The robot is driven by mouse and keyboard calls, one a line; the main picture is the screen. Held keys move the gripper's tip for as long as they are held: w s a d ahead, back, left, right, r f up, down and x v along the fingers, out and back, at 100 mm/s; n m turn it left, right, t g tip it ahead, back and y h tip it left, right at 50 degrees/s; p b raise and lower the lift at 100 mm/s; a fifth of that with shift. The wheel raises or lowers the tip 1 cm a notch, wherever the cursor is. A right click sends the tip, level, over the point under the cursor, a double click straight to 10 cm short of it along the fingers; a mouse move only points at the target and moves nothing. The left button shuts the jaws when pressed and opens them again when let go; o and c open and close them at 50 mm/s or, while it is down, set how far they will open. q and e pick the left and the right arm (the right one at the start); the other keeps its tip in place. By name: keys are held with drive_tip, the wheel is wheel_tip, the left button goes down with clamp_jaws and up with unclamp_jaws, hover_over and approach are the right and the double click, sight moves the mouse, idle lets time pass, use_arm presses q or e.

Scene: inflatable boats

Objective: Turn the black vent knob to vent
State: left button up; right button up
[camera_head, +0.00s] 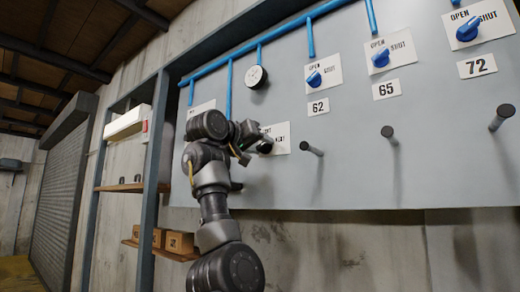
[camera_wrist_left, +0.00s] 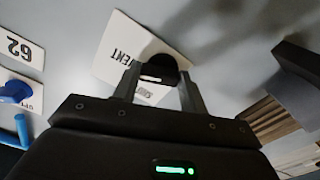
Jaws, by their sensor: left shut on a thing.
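The black vent knob (camera_wrist_left: 160,66) sits on a white label plate marked VENT and SHUT in the left wrist view. My left gripper (camera_wrist_left: 158,80) is shut on the knob, one finger on each side of it. In the head view my left gripper (camera_head: 252,142) is at the white plate (camera_head: 279,138) on the grey panel, and the knob there is mostly hidden by the gripper. Which word the knob points at cannot be made out. My right gripper is not in view.
Blue knobs (camera_head: 314,79) with OPEN and SHUT plates sit on the grey panel (camera_head: 350,185), numbered 62, 65 and 72. Black pegs (camera_head: 389,133) stick out below them. A round gauge (camera_head: 256,77) is above my gripper. A shelf with boxes (camera_head: 180,242) is at left.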

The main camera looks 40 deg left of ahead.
use_arm(q)
drive_tip(key=shift+m, duration=0.3)
drive_tip(key=o, duration=0.9)
drive_tip(key=shift+o, duration=0.2)
drive_tip(key=shift+s+b, duration=0.2)
drive_tip(key=shift+b, duration=0.1)
drive_tip(key=s+b, duration=0.4)
drive_tip(key=s, duration=0.6)
drive_tip(key=shift+s+d+b, duration=0.2)
drive_tip(key=shift+b, duration=0.1)
